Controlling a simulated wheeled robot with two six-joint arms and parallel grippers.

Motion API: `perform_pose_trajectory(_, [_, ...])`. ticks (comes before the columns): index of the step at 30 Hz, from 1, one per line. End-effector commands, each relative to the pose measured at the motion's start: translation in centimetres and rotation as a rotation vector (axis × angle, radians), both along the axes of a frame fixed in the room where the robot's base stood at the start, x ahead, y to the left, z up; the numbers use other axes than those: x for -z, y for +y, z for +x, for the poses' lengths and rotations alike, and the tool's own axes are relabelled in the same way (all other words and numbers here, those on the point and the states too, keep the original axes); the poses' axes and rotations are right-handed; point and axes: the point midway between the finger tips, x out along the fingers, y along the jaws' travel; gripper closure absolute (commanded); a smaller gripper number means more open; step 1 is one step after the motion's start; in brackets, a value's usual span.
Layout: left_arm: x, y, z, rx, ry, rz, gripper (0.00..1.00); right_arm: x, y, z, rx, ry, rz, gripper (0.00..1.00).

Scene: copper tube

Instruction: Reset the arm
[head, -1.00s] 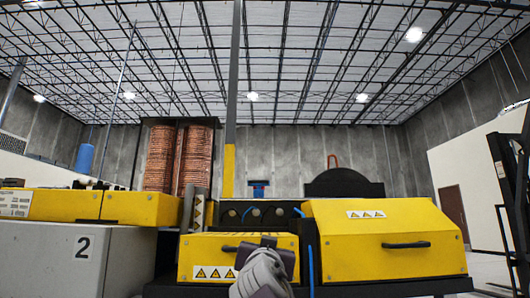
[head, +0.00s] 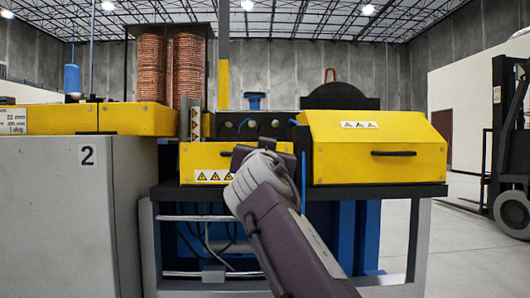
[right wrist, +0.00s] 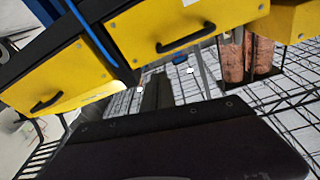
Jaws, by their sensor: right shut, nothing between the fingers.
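My right arm reaches up from the bottom of the head view. My right gripper (head: 264,158) is in front of the small yellow box of the machine, with the wrist hiding part of it. In the right wrist view the dark gripper (right wrist: 175,135) fills the bottom, shut and empty. My left gripper is in neither view. Two copper tube coils (head: 187,68) stand upright in a dark frame at the back left. They also show in the right wrist view (right wrist: 245,58), at the upper right.
The larger yellow box (head: 375,150) with a black handle is at the right of the machine. A grey cabinet (head: 55,205) marked 2 stands at left. A forklift (head: 510,170) stands at the far right. Grey floor (head: 465,240) is clear between them.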

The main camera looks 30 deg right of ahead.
Motion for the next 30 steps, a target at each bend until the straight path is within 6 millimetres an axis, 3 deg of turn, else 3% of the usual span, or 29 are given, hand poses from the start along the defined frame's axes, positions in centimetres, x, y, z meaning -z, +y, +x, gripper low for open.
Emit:
perform_pose_trajectory(1, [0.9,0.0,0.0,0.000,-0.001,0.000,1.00,0.8,0.5,-0.7,-0.003,-0.002,-0.001,1.00])
perform_pose_trajectory(6, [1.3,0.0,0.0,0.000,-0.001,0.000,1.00,1.3,1.4,-2.0,-0.002,-0.002,-0.002,1.00])
perform_pose_trajectory(17, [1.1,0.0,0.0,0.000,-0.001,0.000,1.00,1.2,1.5,-2.2,0.000,-0.003,-0.001,1.00])
perform_pose_trajectory(20, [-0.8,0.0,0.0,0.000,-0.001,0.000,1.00,-0.7,1.5,-2.0,0.000,0.001,-0.001,1.00])
perform_pose_trajectory(22, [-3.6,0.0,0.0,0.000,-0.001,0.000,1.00,-2.5,1.6,-1.0,-0.001,0.026,-0.001,1.00])
perform_pose_trajectory(23, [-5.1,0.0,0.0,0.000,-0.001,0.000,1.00,-2.3,1.6,0.0,-0.002,0.068,0.000,1.00])
perform_pose_trajectory(24, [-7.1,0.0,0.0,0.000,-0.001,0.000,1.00,-0.4,1.9,2.0,-0.016,0.154,0.021,1.00])
perform_pose_trajectory(26, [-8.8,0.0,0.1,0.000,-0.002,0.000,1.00,4.1,2.6,4.3,-0.048,0.286,0.070,1.00])
perform_pose_trajectory(27, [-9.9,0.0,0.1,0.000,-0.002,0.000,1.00,7.4,3.2,5.4,-0.070,0.377,0.100,1.00])
perform_pose_trajectory(29, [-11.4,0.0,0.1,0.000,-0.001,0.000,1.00,12.4,4.2,6.2,-0.106,0.520,0.138,1.00])
perform_pose_trajectory(30, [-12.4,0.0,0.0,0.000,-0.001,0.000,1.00,15.9,5.0,6.2,-0.132,0.620,0.165,1.00])
